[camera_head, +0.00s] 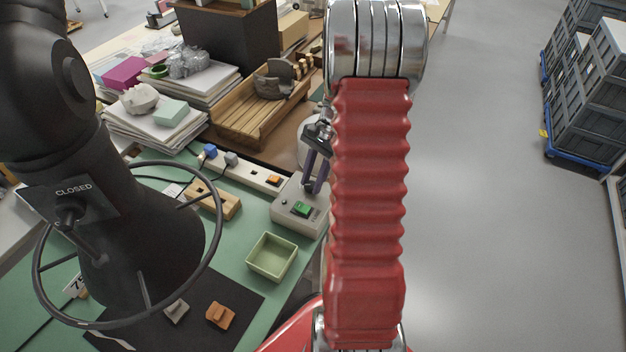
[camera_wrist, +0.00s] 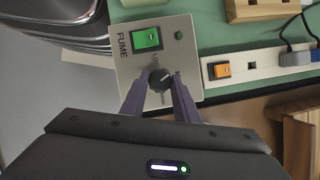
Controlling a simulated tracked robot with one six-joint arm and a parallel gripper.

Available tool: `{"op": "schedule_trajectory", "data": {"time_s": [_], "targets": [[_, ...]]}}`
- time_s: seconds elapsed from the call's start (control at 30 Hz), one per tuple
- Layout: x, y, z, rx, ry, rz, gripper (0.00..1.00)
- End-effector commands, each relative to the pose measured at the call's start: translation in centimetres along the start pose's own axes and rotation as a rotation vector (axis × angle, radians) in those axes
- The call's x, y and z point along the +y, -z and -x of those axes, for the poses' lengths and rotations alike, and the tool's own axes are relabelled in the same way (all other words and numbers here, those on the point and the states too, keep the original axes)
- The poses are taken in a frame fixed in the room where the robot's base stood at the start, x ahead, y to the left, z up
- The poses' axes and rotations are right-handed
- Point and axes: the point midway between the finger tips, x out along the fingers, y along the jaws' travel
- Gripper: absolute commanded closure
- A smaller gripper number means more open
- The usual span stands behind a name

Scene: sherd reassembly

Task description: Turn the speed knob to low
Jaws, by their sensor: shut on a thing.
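The control box (camera_wrist: 186,35) is beige, marked FUME, with a lit green switch (camera_wrist: 146,39) and a round dark speed knob (camera_wrist: 161,80) in the wrist view. My gripper (camera_wrist: 160,91) has its two purple fingers on either side of the knob, shut on it. Small print by the knob is partly covered and too small to read fully. In the head view the box (camera_head: 290,217) stands at the green bench's right edge, its green switch (camera_head: 302,209) facing up. My gripper (camera_head: 314,187) reaches down to it there; the knob is hidden behind the fingers.
A power strip (camera_head: 240,171) with an orange switch lies beside the box. A green tray (camera_head: 271,257) and a wooden block (camera_head: 212,199) are close by. A black pipe with a handwheel (camera_head: 128,245) and CLOSED sign stands at left.

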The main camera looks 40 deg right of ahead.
Motion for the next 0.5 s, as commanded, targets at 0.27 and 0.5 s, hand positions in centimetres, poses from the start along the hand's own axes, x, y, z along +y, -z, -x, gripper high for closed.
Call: {"op": "schedule_trajectory", "data": {"time_s": [0.27,0.5], "targets": [[-0.34,0.0,0.0,0.002,-0.099,0.243,0.95],[-0.5,-0.07,0.0,0.002,-0.186,0.453,0.95]]}}
